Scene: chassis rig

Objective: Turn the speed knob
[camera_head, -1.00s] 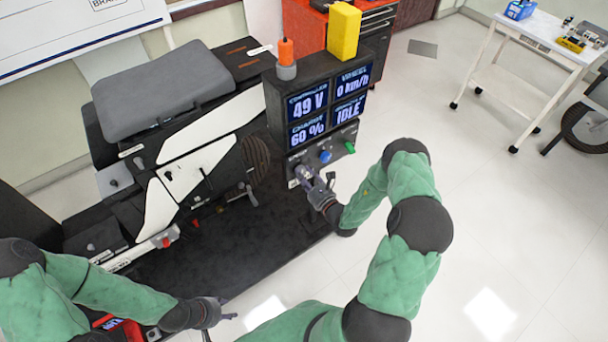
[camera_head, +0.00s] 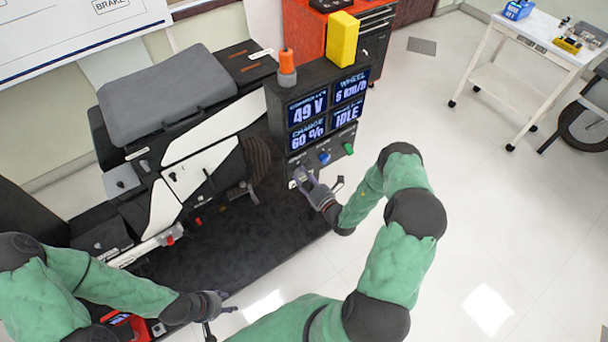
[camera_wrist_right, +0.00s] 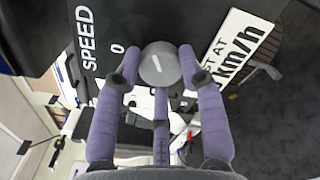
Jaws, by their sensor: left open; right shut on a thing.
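The speed knob (camera_wrist_right: 160,64) is a round grey knob with a white mark, beside the word SPEED and a 0 on the black panel in the right wrist view. My right gripper (camera_wrist_right: 158,82) has its purple fingers around the knob, shut on it. In the head view my right gripper (camera_head: 306,178) is at the lower left of the control panel (camera_head: 317,120) and hides most of the knob. The panel's displays read 49 V, 60 %, IDLE and what looks like 6 km/h. My left gripper (camera_head: 222,308) is open and empty, low in the picture, away from the panel.
A blue knob (camera_head: 325,157) and a green knob (camera_head: 348,148) sit right of my right gripper. An orange-topped beacon (camera_head: 287,62) and a yellow block (camera_head: 343,36) stand on the panel. A motorbike (camera_head: 190,150) is at the left.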

